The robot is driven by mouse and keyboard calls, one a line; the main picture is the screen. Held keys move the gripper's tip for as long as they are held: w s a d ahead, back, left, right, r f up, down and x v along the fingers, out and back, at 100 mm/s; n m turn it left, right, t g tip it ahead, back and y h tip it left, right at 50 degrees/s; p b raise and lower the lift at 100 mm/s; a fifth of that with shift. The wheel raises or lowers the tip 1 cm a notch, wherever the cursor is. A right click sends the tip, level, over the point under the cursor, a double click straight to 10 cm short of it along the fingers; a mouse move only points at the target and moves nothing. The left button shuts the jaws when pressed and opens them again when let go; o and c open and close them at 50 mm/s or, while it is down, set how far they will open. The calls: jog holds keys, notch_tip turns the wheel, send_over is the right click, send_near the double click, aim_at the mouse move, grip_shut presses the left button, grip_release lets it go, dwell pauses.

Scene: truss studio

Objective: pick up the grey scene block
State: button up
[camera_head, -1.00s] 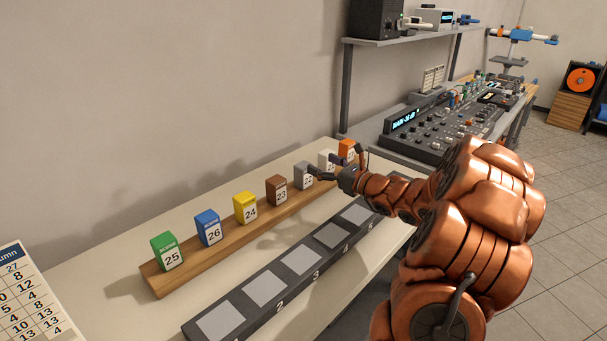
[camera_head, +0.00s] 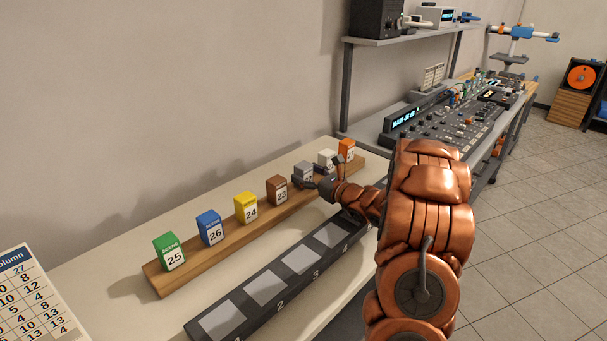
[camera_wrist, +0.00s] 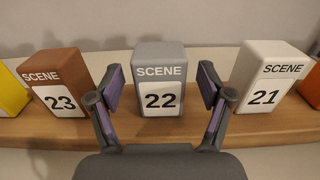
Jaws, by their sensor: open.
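The grey scene block (camera_wrist: 158,62), labelled 22, stands upright on the wooden rail (camera_wrist: 260,128) in the wrist view. In the head view the grey block (camera_head: 303,170) is partly hidden by my gripper (camera_head: 318,184). In the wrist view my gripper (camera_wrist: 161,98) is open, with one finger to each side of the grey block's front. Gaps show between both fingers and the block, and nothing is held.
The brown block 23 (camera_wrist: 58,72) stands close on the left and the white block 21 (camera_wrist: 268,75) close on the right. Yellow (camera_head: 246,207), blue (camera_head: 209,228), green (camera_head: 168,252) and orange (camera_head: 347,149) blocks share the rail. A dark numbered slot strip (camera_head: 290,287) lies in front.

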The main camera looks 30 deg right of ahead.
jog(key=shift+w+a, duration=0.15)
jog(key=shift+w, duration=0.55)
jog(key=c, duration=1.3)
jog(key=shift+r, duration=0.1)
